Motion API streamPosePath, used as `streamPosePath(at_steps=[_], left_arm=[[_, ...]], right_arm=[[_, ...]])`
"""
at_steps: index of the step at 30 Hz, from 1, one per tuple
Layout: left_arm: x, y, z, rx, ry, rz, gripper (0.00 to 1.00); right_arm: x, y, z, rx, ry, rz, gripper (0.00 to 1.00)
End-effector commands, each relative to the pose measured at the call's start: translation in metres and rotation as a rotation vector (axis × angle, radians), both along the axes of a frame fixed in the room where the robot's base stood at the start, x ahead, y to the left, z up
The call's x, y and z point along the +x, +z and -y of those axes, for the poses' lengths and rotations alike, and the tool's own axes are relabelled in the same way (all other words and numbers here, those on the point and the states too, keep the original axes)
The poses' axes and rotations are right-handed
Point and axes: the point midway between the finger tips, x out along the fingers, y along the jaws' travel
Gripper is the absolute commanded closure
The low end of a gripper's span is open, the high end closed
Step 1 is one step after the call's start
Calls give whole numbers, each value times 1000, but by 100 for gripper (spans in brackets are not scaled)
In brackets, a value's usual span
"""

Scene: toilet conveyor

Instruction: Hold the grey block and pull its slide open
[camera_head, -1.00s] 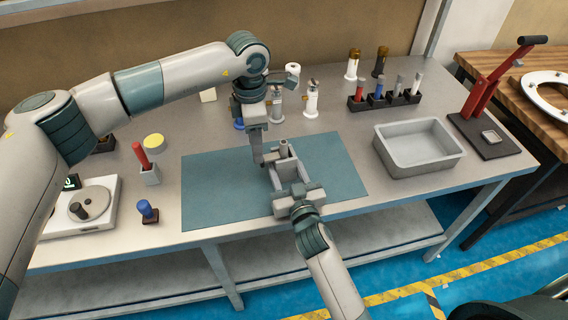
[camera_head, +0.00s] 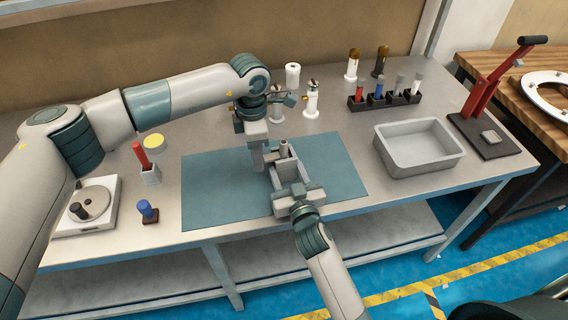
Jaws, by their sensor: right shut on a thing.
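The grey block (camera_head: 287,174) lies on the teal mat, a long open-topped body with a short upright grey post near its far end. My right gripper (camera_head: 297,189) comes from the front and is shut on the block's near end. My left gripper (camera_head: 259,163) points down just left of the block's far end. Its fingers are small and partly merged in view, so I cannot tell their opening or whether they touch the block. The slide cannot be clearly told apart from the body.
The teal mat (camera_head: 220,192) has free room on the left and right. A grey tray (camera_head: 420,165) stands to the right, with a dark rack (camera_head: 384,102) behind it. White bottles (camera_head: 312,100) stand behind the mat. A red-handled holder (camera_head: 148,170) and blue-topped stamp (camera_head: 147,211) are left.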

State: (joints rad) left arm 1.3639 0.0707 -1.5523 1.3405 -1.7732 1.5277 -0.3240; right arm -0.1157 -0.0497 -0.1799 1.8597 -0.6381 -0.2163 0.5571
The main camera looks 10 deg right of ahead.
Motion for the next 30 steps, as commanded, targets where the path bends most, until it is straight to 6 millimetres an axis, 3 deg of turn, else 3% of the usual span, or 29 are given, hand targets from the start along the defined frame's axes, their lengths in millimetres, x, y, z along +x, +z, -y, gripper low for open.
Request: streamPosePath(at_steps=[30], left_arm=[[-1,0,-13,1,0,-2,88]], right_arm=[[0,0,1,-1,-2,-1,82]])
